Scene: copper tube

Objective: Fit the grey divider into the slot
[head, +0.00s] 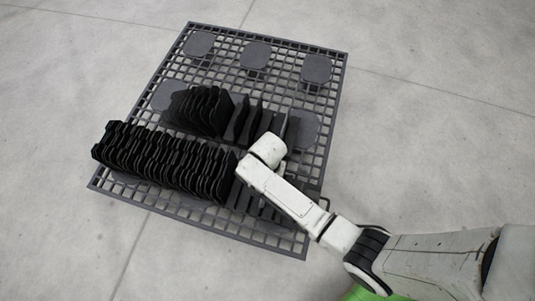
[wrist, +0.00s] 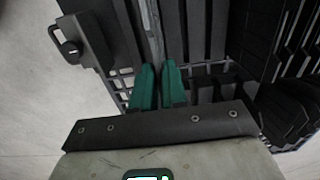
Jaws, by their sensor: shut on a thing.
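In the wrist view my gripper (wrist: 159,85) has two teal fingers close together, pointing away from the camera. They are shut on the grey divider (wrist: 152,28), a thin plate seen nearly edge-on that runs up from between the fingertips. Dark slotted bars (wrist: 207,30) lie just right of it. In the head view the slotted rack (head: 262,207) shows beside my white wrist. The wrist hides the fingers and most of the space under them there. I cannot tell whether the divider's lower edge is in a slot.
A long row of black dividers (head: 165,160) stands left of my wrist, and a shorter group (head: 200,108) stands behind it. They rest on a dark grid panel (head: 225,225) with several rounded pads (head: 256,55). A handle-like bracket (wrist: 68,45) is at left. Bare floor surrounds the panel.

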